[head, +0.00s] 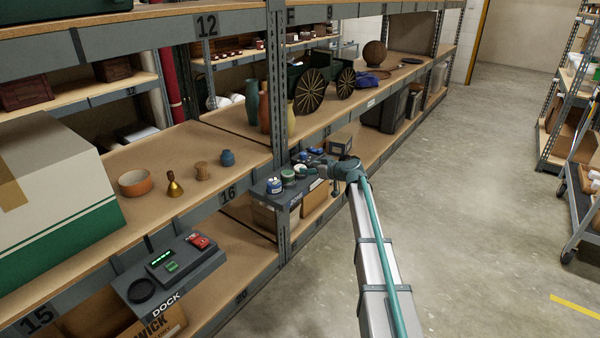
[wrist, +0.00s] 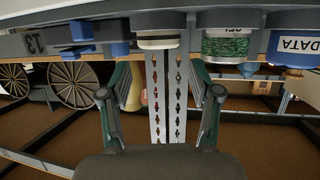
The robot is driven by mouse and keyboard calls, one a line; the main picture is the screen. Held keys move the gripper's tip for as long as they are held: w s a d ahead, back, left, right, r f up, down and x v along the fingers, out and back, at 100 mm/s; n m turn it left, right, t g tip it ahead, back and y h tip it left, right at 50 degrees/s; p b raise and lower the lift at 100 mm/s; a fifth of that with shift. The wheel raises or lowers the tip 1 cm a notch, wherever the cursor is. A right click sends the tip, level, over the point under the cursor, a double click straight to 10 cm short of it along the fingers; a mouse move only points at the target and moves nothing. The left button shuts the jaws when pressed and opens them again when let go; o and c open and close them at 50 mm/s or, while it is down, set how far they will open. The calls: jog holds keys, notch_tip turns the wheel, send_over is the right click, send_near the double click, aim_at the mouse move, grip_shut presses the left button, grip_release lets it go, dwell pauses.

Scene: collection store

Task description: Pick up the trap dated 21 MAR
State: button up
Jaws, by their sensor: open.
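No label reading 21 MAR is legible in either view, so I cannot tell which item is that trap. In the head view my gripper (head: 306,171) reaches left over a dark grey ledge at the rack post, among small items. In the wrist view my gripper (wrist: 160,94) is open, its two fingers apart with nothing between them. Above the gap is a dark round item with a white band (wrist: 158,41). To its right are a green-filled jar (wrist: 227,45), its lettering partly cut off, and a blue item marked DATA (wrist: 295,48).
Blue items (wrist: 83,30) sit left of the banded one. The perforated rack post (head: 281,120) stands close beside my gripper. A wheeled wooden model (head: 312,88) and vases (head: 264,105) stand on the shelf behind. The aisle floor (head: 460,200) at right is clear.

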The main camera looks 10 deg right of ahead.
jog(key=x, duration=0.5)
jog(key=shift+d+f, duration=0.1)
jog(key=shift+f, duration=0.1)
jog(key=shift+s, duration=0.1)
jog(key=shift+c, duration=0.2)
jog(key=c, duration=0.7)
jog(key=shift+o, duration=0.2)
jog(key=shift+r, duration=0.1)
